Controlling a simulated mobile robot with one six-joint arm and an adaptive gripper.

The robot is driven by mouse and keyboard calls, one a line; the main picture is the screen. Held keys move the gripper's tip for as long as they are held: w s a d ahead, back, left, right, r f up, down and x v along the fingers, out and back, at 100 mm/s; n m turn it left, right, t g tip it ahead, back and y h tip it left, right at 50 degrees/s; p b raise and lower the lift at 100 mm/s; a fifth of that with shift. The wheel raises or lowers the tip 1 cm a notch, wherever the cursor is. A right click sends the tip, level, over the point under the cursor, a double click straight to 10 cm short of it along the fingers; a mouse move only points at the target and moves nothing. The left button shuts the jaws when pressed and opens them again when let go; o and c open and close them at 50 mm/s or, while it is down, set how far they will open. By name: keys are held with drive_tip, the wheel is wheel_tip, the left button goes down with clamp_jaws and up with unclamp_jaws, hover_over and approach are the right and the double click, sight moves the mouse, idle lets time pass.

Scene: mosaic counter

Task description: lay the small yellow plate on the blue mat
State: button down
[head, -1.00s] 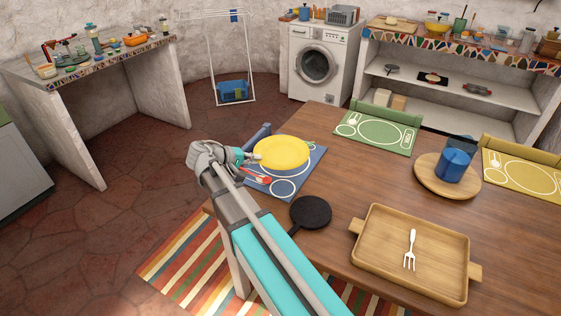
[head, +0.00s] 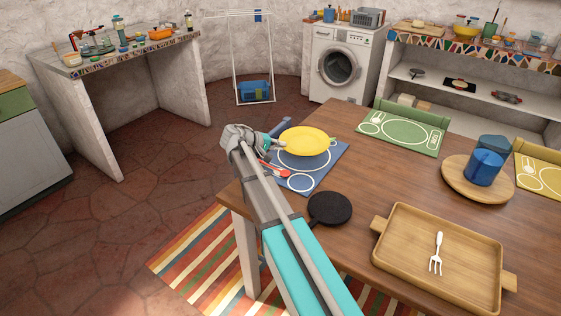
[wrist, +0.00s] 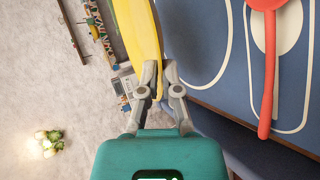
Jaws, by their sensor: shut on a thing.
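The small yellow plate (head: 305,139) is held at its left rim by my gripper (head: 281,147), over the far part of the blue mat (head: 323,179). It appears to hang above the mat, as the mat's printed white circle shows below it. In the wrist view my gripper (wrist: 159,78) is shut on the rim of the yellow plate (wrist: 138,28), seen nearly edge-on. The blue mat (wrist: 206,62) shows to its right. The size of any gap under the plate is hard to tell.
A red spoon (wrist: 268,70) lies on the blue mat. A black pan (head: 330,208) lies close to the mat's near edge. A wooden tray (head: 390,252) with a white fork (head: 436,254), a green mat (head: 428,146) and a blue cup (head: 485,168) stand farther right.

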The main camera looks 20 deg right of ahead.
sight(281, 160)
drive_tip(key=shift+w+d+f+b, duration=0.2)
drive_tip(key=shift+w+f+b, duration=0.2)
drive_tip(key=shift+f, duration=0.1)
drive_tip(key=shift+w+d+f+b, duration=0.2)
drive_tip(key=shift+w+f+b, duration=0.15)
drive_tip(key=shift+f, duration=0.15)
drive_tip(key=shift+f, duration=0.1)
drive_tip(key=shift+w+d+f+b, duration=0.2)
drive_tip(key=shift+w+f+b, duration=0.2)
drive_tip(key=shift+f+b, duration=1.55)
drive_tip(key=shift+f, duration=0.1)
drive_tip(key=c, duration=1.1)
unclamp_jaws()
